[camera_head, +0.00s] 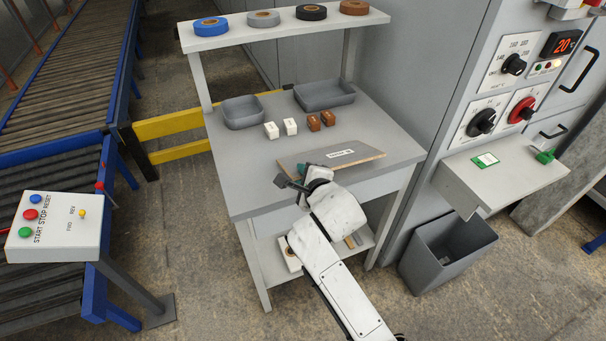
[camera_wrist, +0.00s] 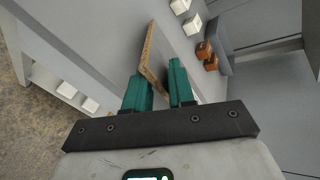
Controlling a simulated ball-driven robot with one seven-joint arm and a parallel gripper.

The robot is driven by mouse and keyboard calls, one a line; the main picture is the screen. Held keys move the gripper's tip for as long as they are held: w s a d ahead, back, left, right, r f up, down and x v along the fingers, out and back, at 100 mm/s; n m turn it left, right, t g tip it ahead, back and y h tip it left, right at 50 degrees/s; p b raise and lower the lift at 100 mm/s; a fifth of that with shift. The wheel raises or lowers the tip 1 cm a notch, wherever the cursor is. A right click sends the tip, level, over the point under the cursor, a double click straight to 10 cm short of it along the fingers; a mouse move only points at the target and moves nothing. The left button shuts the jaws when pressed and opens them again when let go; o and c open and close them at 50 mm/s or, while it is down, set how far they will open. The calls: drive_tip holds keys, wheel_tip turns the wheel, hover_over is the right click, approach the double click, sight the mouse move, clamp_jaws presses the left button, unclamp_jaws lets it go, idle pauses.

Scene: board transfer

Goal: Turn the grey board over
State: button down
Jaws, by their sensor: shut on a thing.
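The grey board (camera_head: 352,159) is at the front right of the grey table (camera_head: 252,184), with its grey face and a white printed label showing upward and a brown edge toward me. My gripper (camera_head: 294,177) is at the board's near left side, and my wrist hides part of that side. In the wrist view, the teal fingers of my gripper (camera_wrist: 158,77) are shut on the board (camera_wrist: 176,48), one on each side of its brown edge. I cannot tell whether the board touches the table all along.
Two white blocks (camera_head: 281,128) and two brown blocks (camera_head: 320,120) stand behind the board. Two grey trays (camera_head: 243,112) (camera_head: 325,95) are at the table's back. A shelf (camera_head: 285,31) with tape rolls is above. A cabinet (camera_head: 440,75) stands close on the right. The table's left front is clear.

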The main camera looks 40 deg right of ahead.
drive_tip(key=shift+s+f, duration=0.1)
drive_tip(key=shift+f, duration=0.2)
drive_tip(key=c, duration=1.4)
unclamp_jaws()
drive_tip(key=o, duration=0.5)
drive_tip(key=shift+r, duration=0.2)
drive_tip(key=shift+c, duration=0.2)
drive_tip(key=shift+c, duration=0.9)
drive_tip(key=shift+r+g+p, duration=0.25)
drive_tip(key=shift+g+p, duration=0.05)
drive_tip(key=shift+p, duration=0.45)
